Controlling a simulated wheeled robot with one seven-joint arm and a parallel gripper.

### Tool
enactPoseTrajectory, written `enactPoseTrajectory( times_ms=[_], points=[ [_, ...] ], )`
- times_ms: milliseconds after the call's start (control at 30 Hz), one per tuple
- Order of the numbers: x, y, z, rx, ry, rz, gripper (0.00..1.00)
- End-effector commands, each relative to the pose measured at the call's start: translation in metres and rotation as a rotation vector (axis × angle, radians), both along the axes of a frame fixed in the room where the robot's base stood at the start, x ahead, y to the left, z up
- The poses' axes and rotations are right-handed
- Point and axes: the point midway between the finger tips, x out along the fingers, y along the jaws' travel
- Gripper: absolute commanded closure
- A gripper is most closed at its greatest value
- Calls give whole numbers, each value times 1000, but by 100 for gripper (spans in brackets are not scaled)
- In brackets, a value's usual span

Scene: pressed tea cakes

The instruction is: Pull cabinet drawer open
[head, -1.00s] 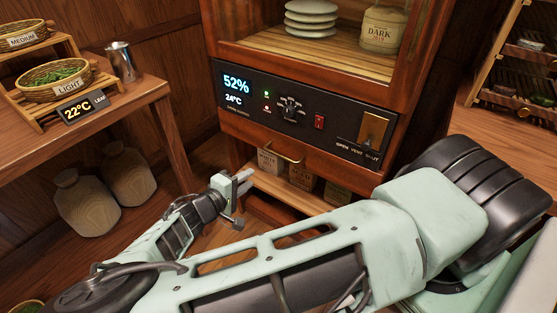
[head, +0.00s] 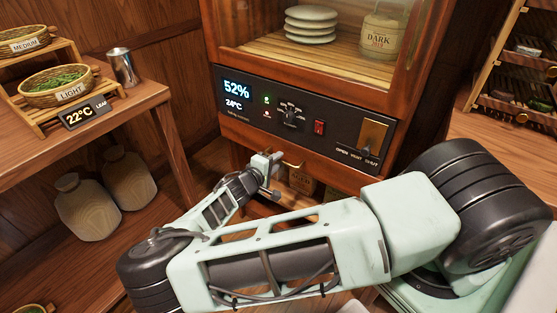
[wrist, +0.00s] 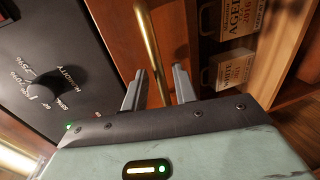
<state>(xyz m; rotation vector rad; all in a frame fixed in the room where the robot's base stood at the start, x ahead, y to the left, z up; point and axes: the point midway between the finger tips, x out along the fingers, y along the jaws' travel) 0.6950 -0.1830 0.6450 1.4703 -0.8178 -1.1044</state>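The wooden cabinet (head: 400,95) stands in the middle of the head view. Its drawer front (head: 335,176) is below the black control panel and looks closed. A brass bar handle (head: 293,164) is on the drawer, partly hidden by my gripper. My gripper (head: 275,163) is at the handle's left end. In the wrist view, the handle (wrist: 150,42) runs down between the two grey fingers of my gripper (wrist: 160,72). The fingers are apart, with a gap visible on each side of the bar. Contact with the bar cannot be made out.
The control panel (head: 290,118) has a knob, a red switch and a brass lever plate. Labelled packages (wrist: 236,68) stand on the shelf under the drawer. A side table (head: 130,108) with baskets is at left, with stone-coloured jars (head: 88,208) below it.

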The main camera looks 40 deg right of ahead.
Motion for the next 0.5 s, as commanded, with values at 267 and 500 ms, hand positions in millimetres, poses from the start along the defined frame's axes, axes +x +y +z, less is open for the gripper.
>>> enactPoseTrajectory(
  times_ms=[267, 500],
  points=[
    [6, -15, -3, 0, 0, 0, 72],
    [6, -15, -3, 0, -1, 0, 77]
  ],
)
